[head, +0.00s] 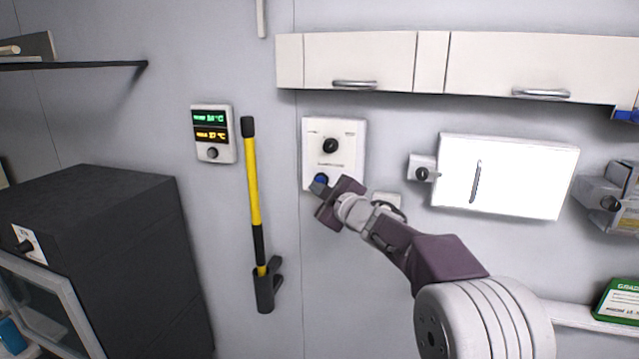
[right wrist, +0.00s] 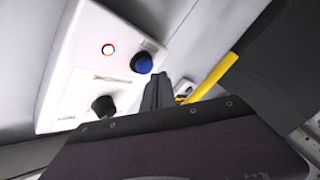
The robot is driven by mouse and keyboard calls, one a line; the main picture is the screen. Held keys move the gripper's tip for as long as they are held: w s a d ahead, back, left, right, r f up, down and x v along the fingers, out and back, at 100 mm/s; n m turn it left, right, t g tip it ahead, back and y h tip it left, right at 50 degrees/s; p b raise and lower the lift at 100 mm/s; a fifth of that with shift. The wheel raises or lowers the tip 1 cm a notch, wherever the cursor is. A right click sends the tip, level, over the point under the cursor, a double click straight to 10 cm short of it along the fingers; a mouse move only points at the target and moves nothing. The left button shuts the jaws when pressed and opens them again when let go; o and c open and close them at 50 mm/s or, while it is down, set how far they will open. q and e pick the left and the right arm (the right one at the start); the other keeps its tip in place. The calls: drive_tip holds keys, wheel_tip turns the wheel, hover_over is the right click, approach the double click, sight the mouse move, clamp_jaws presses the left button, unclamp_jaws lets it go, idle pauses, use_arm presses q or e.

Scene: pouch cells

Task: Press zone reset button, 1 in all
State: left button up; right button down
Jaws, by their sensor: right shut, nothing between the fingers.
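A white control panel (head: 348,132) is mounted on the wall, with a black knob (head: 330,146) in its upper part and a blue button (head: 320,179) low on it. In the right wrist view the panel (right wrist: 72,75) shows the blue button (right wrist: 142,62), the black knob (right wrist: 104,106) and a small ringed light (right wrist: 109,49). My right gripper (head: 318,187) is shut and empty, its tips close to the blue button. In the right wrist view the fingers (right wrist: 158,90) lie just beside the button; I cannot tell whether they touch it. My left gripper is not in view.
A temperature display (head: 213,133) and a yellow-black pole (head: 254,190) in a holder are on the wall to the left. A dark cabinet (head: 110,230) stands further left. White cupboards (head: 360,62) hang above, and a white wall box (head: 525,175) is to the right.

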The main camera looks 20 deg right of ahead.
idle(0.8)
drive_tip(key=shift+w+d+p, duration=0.3)
drive_tip(key=shift+w, duration=0.1)
drive_tip(key=shift+w+d+p, duration=0.25)
drive_tip(key=shift+w+p, duration=0.15)
idle(0.7)
drive_tip(key=shift+s, duration=0.1)
drive_tip(key=shift+s+a+b, duration=0.5)
drive_tip(key=shift+s, duration=0.2)
